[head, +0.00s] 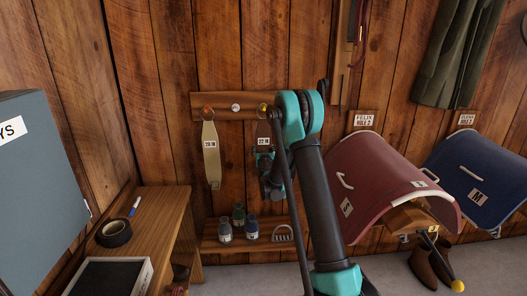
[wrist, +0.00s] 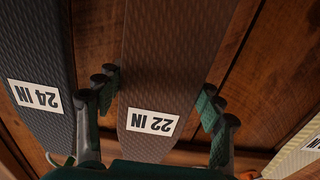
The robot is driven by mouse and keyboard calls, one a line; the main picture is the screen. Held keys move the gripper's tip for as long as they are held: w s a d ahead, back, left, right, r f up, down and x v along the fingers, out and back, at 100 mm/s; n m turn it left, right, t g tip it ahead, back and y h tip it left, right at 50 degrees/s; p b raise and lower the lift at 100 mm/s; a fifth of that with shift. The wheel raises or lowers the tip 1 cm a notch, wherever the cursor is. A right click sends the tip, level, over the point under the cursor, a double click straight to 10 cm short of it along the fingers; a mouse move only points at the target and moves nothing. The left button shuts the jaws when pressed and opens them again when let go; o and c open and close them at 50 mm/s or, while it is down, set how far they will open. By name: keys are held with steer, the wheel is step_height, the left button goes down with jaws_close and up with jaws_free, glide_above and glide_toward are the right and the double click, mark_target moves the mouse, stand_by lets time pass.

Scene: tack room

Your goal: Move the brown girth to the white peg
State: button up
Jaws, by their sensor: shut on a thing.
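The brown girth (wrist: 168,60), labelled 22 IN, lies between the two fingers of my gripper (wrist: 160,105) in the wrist view, one finger at each edge. In the head view its label (head: 263,141) shows just below the yellow peg (head: 263,109); my arm hides most of it. Whether its top still rests on that peg is hard to tell. The white peg (head: 235,107) is bare, between the orange peg (head: 207,108) and the yellow peg. My gripper in the head view (head: 264,160) is partly hidden by my own arm.
A cream girth (head: 211,150) hangs from the orange peg. A dark grey girth (wrist: 38,60), labelled 24 IN, hangs close beside the brown one. Bottles (head: 238,214) stand on a low shelf (head: 215,243). A red saddle pad (head: 390,185) is to the right.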

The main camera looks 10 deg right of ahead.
steer(key=shift+r, duration=0.5)
steer(key=s, duration=1)
steer(key=shift+a, duration=0.2)
stand_by(0.9)
steer(key=shift+a, duration=0.1)
stand_by(0.4)
